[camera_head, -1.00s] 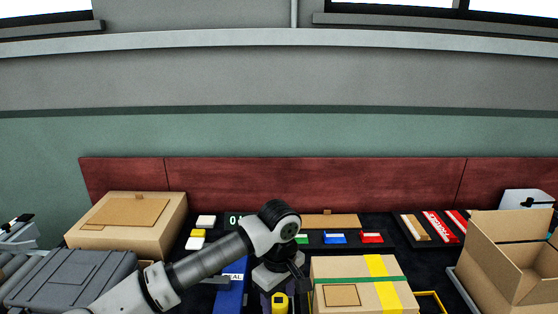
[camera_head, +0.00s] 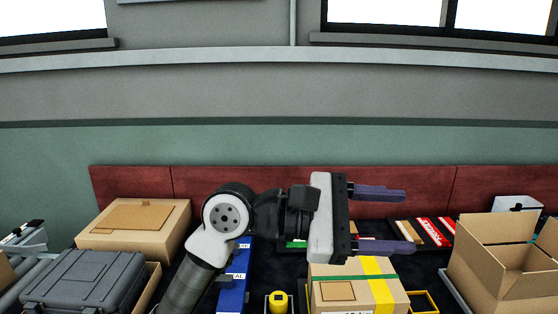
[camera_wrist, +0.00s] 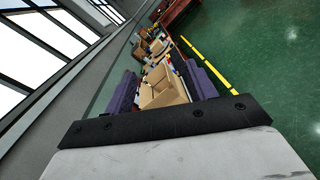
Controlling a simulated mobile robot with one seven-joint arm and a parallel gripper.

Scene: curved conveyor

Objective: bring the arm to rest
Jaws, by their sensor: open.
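My gripper (camera_head: 384,219) is raised above the dark work surface in the head view, turned sideways with its two purple fingers pointing right. The fingers are wide apart and nothing is between them. My arm comes up from the lower left and bends at the wrist. In the wrist view my gripper (camera_wrist: 162,90) also shows open, with boxes far beyond the fingers and the scene tilted.
A taped carton (camera_head: 338,276) stands below my gripper. An open cardboard box (camera_head: 500,262) is at the right. A grey case (camera_head: 82,280) and a closed carton (camera_head: 135,228) are at the left. A blue box (camera_head: 232,285) and a yellow item (camera_head: 278,301) lie in front.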

